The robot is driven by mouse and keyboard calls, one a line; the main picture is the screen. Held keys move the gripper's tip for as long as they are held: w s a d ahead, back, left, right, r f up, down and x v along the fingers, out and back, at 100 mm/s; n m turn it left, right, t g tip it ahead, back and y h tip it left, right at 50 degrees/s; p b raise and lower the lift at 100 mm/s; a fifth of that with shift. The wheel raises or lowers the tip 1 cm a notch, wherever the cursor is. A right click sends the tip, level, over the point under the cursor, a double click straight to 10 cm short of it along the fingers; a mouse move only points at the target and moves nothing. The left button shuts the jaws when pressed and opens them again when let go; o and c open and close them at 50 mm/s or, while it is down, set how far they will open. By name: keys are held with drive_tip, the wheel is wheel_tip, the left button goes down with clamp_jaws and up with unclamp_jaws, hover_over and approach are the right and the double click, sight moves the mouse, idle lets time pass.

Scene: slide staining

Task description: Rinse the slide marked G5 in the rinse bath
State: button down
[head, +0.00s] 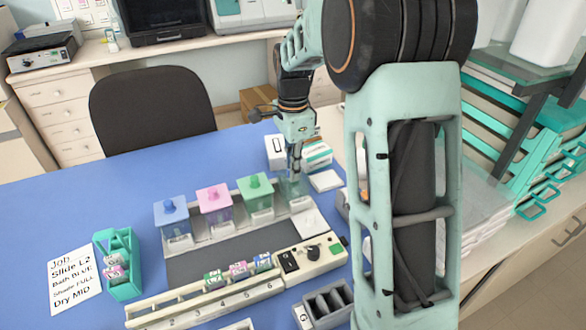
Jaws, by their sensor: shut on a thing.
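My gripper (295,168) is at the back right of the bath row, pointing down over the clear, open-looking bath (293,190). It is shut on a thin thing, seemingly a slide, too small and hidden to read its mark. I cannot tell how far it reaches into the bath. Left of it stand baths with a green lid (255,187), a pink lid (214,197) and a blue lid (171,209). Slides with green, pink and blue labels (238,269) stand in the numbered rack (190,304); their marks are unreadable here.
A teal holder (122,275) with slides and a job card (75,281) reading "Slide L2, Bath BLUE" lie at left. A control box (313,255) is right of the rack. A grey slotted box (325,303) is in front. The blue mat (50,215) is clear at far left.

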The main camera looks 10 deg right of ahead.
wheel_tip(320, 180, up, 10)
drive_tip(key=p, duration=0.7)
drive_tip(key=shift+f+p, duration=0.1)
drive_tip(key=shift+p, duration=0.3)
drive_tip(key=shift+f, duration=0.1)
